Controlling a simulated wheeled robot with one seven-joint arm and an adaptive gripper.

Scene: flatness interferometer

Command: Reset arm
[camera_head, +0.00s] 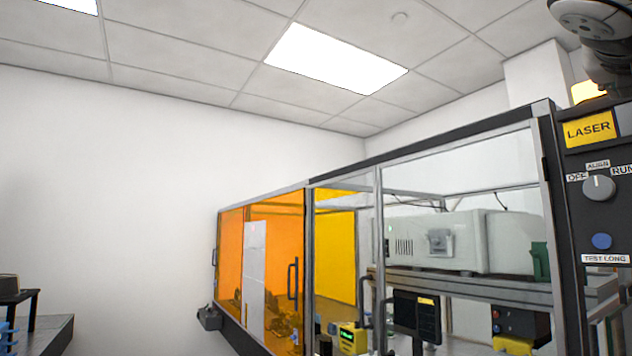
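Part of my arm shows at the top right corner of the head view, as rounded dark and grey links above the laser control panel (588,215). My gripper is not visible in this view, so its opening and anything in it cannot be seen. The arm links partly overlap the area above the panel's yellow LASER sign (589,129).
A framed enclosure with orange panels (275,250) and clear panels stands at the centre right. Inside is a pale instrument housing (465,240). The panel carries a grey knob (599,187) and a blue button (601,241). A dark bench (50,336) stands lower left.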

